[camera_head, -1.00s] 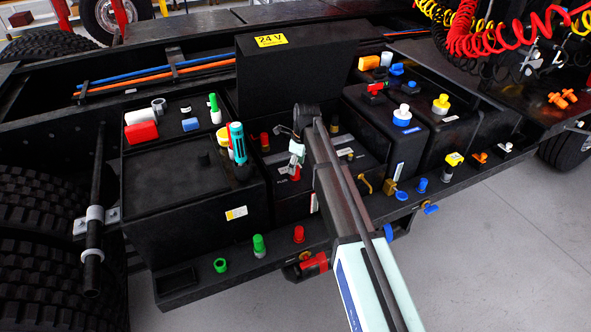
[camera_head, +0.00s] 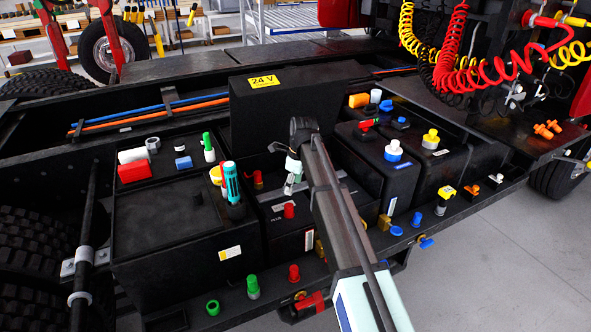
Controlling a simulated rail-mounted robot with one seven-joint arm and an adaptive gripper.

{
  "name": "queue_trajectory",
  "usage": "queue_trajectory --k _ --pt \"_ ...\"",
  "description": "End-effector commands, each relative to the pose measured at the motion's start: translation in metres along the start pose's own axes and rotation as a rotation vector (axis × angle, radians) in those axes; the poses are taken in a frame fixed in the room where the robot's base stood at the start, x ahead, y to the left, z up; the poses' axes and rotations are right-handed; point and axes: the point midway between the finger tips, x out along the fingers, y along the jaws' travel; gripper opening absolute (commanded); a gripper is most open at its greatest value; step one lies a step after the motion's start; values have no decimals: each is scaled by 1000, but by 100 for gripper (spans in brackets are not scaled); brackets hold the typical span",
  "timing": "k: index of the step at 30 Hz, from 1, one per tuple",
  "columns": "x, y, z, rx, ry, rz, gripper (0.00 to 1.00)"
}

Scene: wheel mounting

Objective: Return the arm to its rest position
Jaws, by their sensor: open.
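My arm reaches in from the bottom edge, right of centre, and its dark link runs up to a joint in front of the black 24 V box (camera_head: 262,115). My gripper (camera_head: 289,188) hangs below that joint, small and partly hidden by the arm. It is open, and I see nothing held in it. In the picture it lies over the middle black box, near a red cap (camera_head: 289,211); the gap between them cannot be judged. A teal and white tool (camera_head: 232,184) stands upright to its left.
Black boxes with coloured caps fill the truck frame around my arm. A front ledge carries a green fitting (camera_head: 253,286) and other caps. Coiled red hoses (camera_head: 468,68) hang at upper right. Grey floor (camera_head: 500,270) is clear at lower right.

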Motion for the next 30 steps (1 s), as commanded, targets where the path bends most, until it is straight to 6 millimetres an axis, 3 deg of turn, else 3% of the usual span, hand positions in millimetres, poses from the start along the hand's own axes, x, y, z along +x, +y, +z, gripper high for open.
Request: queue_trajectory --k 5,8,13,17,23,30 --pt "5 -1 -11 -26 8 -2 63" --pt "18 -5 -39 -92 29 -7 63" --pt "58 -8 -122 -319 97 -5 63" --pt "97 4 -188 -524 149 28 63" --pt "170 50 -262 -800 180 127 63" --pt "255 133 -322 -1062 146 274 63"
